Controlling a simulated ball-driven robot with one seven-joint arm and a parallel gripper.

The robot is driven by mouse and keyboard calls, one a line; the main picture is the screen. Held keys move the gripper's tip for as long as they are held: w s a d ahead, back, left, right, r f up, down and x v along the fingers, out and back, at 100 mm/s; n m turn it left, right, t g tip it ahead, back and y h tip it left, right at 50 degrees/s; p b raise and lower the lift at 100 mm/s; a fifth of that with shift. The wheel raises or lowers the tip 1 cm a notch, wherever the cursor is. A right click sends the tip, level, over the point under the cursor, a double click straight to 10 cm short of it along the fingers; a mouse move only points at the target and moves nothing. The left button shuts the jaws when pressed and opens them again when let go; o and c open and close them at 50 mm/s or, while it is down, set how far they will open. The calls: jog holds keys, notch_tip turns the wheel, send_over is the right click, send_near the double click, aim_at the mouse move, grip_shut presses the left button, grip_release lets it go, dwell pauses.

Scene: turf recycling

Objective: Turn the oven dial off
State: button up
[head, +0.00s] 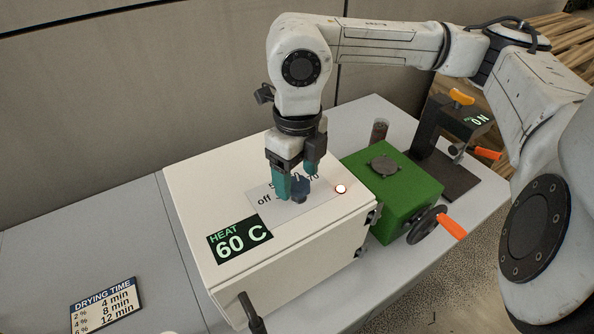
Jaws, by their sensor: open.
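The oven (190,208) is a cream box on the grey table. A white label plate (262,204) on its top reads "off" on the left, with other markings partly hidden by my gripper. The dark blue dial (299,190) stands on this plate. My gripper (296,184) points down at the dial with teal fingers open, one on the left and one behind to the right. I cannot tell whether the fingers touch the dial. A round light (341,189) glows white with a red rim. A display (240,240) reads "HEAT 60 C".
A green box (405,190) with an orange-handled crank (440,222) stands right of the oven. Behind it is a dark press-like device (455,125) marked "ON". A drying time sign (105,305) lies front left. The table left of the oven is mostly clear.

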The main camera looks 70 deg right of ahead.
jog(key=shift+f, duration=0.35)
jog(key=shift+c, duration=0.3)
jog(key=c, duration=1)
